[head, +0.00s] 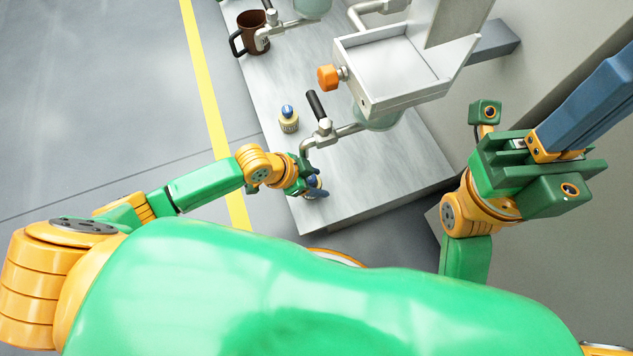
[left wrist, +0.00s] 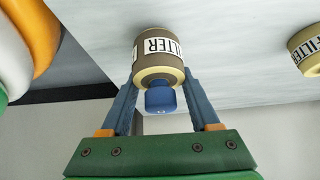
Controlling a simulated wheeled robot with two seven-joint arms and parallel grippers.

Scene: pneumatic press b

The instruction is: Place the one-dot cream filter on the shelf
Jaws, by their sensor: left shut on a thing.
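My left gripper (head: 312,184) is shut on a filter (left wrist: 158,50) near the front edge of the grey table. The held filter has a brown-grey body with cream ends, a white FILTER label and a blue knob. Its dots are too small to count. In the left wrist view it is between the blue fingers, its base against or close to the tabletop; I cannot tell which. A second, cream filter (head: 288,123) with a blue knob stands farther back; part of it shows in the left wrist view (left wrist: 306,52). My right gripper (head: 592,98) is at the right, off the table.
The grey tabletop (head: 375,165) is clear at the front right. A brown mug (head: 251,36) is at the back left.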

